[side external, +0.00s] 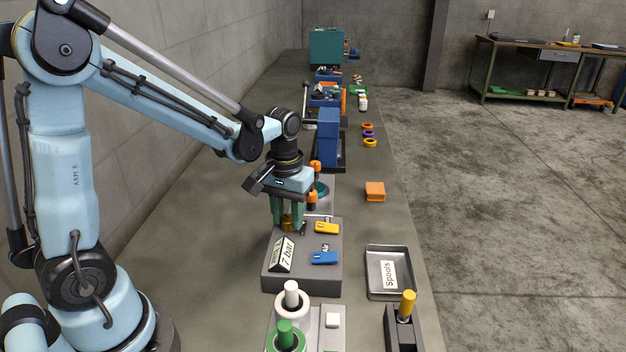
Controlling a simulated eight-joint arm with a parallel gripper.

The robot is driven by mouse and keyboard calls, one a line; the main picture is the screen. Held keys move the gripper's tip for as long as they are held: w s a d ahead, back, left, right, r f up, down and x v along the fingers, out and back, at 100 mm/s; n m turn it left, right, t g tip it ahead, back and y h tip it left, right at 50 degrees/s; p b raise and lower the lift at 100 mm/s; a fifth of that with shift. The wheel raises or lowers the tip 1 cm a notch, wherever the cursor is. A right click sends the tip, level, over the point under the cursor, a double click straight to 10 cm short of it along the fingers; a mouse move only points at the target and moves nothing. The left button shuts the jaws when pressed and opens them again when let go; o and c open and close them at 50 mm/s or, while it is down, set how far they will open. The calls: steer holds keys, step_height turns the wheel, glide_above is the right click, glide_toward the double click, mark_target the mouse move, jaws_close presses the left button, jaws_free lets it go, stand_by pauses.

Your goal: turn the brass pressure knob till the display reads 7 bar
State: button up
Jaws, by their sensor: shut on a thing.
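The brass pressure knob (287,222) sits on top of a grey box (300,284) on the bench. My gripper (288,228) points down over the box with its green fingers on either side of the knob, shut on it. The fingers and wrist hide part of the knob. A display (284,253) on a tilted dark block at the box's front left reads "7 bar"; a second marking on its left side is too small to read. A yellow lever (327,228) and a blue lever (325,258) lie on the box's right half, with a label "Air" between them.
A metal tray labelled "Spools" (371,289) stands right of the box. A dark holder with a yellow-topped part (407,304) and a fixture with green and white pegs (291,293) are in front. An orange block (375,191) and a blue machine (328,138) stand behind.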

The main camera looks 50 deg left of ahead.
stand_by(0.4)
steer(key=o, duration=1)
steer(key=shift+o, duration=0.2)
steer(key=shift+r, duration=0.1)
step_height(320, 180, up, 12)
steer(key=m+t, duration=0.4)
steer(key=t, duration=0.2)
glide_above(278, 247)
step_height(278, 247, down, 3)
steer(key=shift+s+d+f+m+t, duration=0.2)
steer(key=shift+s+f+m+t, duration=0.15)
steer(key=shift+f+m+t, duration=0.25)
